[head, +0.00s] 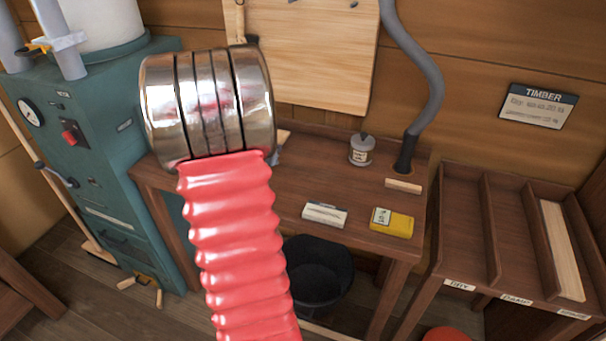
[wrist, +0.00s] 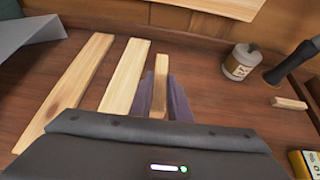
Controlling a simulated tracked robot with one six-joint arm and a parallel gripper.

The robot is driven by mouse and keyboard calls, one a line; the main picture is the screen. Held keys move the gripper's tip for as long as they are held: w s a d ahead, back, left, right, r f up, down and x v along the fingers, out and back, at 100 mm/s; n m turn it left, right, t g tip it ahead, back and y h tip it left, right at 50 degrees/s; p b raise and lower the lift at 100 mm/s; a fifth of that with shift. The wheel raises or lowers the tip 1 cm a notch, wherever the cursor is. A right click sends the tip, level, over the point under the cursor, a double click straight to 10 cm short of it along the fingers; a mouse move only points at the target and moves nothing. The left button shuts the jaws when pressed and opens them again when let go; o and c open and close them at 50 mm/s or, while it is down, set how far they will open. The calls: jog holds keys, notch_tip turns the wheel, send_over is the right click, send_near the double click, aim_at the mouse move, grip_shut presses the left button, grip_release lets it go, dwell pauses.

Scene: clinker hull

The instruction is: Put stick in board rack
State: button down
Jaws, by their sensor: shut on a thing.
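My gripper (wrist: 161,88) shows in the wrist view, its purple-grey fingers shut on a pale wooden stick (wrist: 159,97). The stick is over the brown workbench, and I cannot tell whether it touches the top. In the head view my arm hides the gripper and the held stick. The board rack (head: 463,225) stands at the right of the head view, with open-topped slots split by dividers. Its front labels seem to read DRY, DAMP and a third word. A long pale board (head: 561,250) lies in the rightmost slot; the other slots look empty.
Two pale boards (wrist: 72,90) (wrist: 125,77) lie left of the held stick. A small wooden block (head: 404,186), a jar (head: 362,149), a white box (head: 325,214) and a yellow box (head: 392,222) are on the workbench (head: 330,180). A grey hose (head: 425,75) rises near the rack.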

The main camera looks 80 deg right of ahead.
jog(key=shift+s+d+m+g, duration=0.15)
jog(key=shift+s+d, duration=0.1)
jog(key=shift+s, duration=0.3)
jog(key=shift+s+d+m+g, duration=0.15)
jog(key=shift+s+d, duration=0.1)
jog(key=shift+s, duration=0.25)
send_over(280, 179)
jog(key=shift+s+f, duration=0.1)
jog(key=shift+f, duration=3)
jog(key=shift+f, duration=1.85)
jog(key=shift+f, duration=0.15)
jog(key=c, duration=1.7)
grip_release()
jog(key=shift+o, duration=0.2)
